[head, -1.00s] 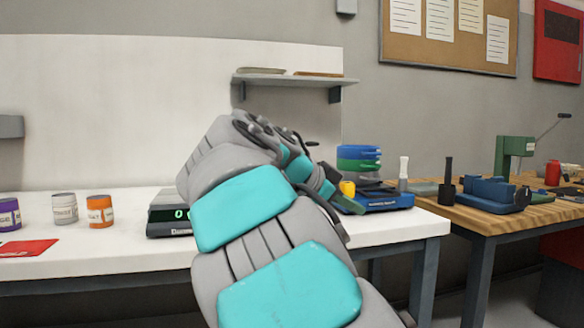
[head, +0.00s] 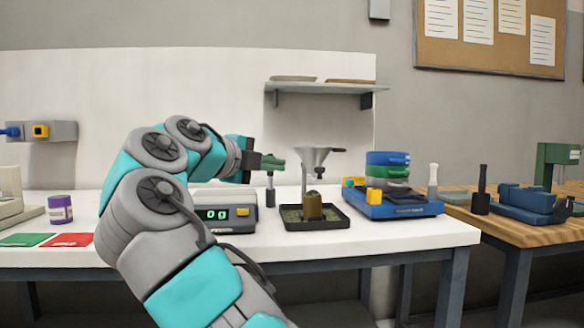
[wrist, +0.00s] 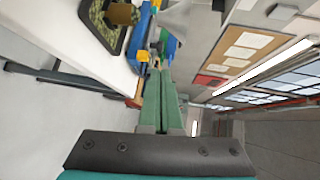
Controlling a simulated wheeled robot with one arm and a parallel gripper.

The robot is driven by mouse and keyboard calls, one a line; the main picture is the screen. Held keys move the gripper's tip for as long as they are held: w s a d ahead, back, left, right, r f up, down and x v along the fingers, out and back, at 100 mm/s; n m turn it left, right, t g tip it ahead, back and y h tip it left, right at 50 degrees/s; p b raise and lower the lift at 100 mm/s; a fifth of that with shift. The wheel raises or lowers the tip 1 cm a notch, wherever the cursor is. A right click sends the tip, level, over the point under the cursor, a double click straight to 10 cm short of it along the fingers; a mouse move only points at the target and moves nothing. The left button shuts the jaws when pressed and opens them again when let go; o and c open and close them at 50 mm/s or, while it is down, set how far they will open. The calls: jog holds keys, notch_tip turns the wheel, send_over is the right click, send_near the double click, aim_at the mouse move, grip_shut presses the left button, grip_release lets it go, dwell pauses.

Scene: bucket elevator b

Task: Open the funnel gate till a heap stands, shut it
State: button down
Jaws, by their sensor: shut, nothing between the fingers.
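A grey metal funnel (head: 313,156) stands on a thin stand in the head view, above a brass cylinder (head: 313,208) in a dark tray (head: 330,222). A small dark tab shows at the funnel's right side; I cannot tell whether it is the gate or how it is set. The cylinder's top looks domed, too small to tell if that is a heap. My gripper (head: 279,163) has green fingers, shut and empty, left of the funnel and apart from it. In the wrist view my gripper (wrist: 158,72) points past the tray (wrist: 98,14) and the cylinder (wrist: 122,14).
A digital scale (head: 222,214) stands left of the tray. A blue base (head: 400,207) with stacked coloured rings (head: 387,172) is close on the right. A purple jar (head: 60,210) and a green card (head: 26,240) lie far left. A shelf (head: 320,87) hangs behind.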

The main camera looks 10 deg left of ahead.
aim_at(317, 170)
jog(key=x, duration=1.3)
jog(key=shift+p, duration=0.35)
jog(key=shift+w+a+p, duration=0.15)
jog(key=shift+w+p, duration=0.15)
jog(key=shift+w, duration=0.3)
jog(key=shift+w+a+p, duration=0.15)
jog(key=shift+w+p, duration=0.1)
jog(key=shift+w, duration=0.3)
jog(key=shift+s, duration=0.15)
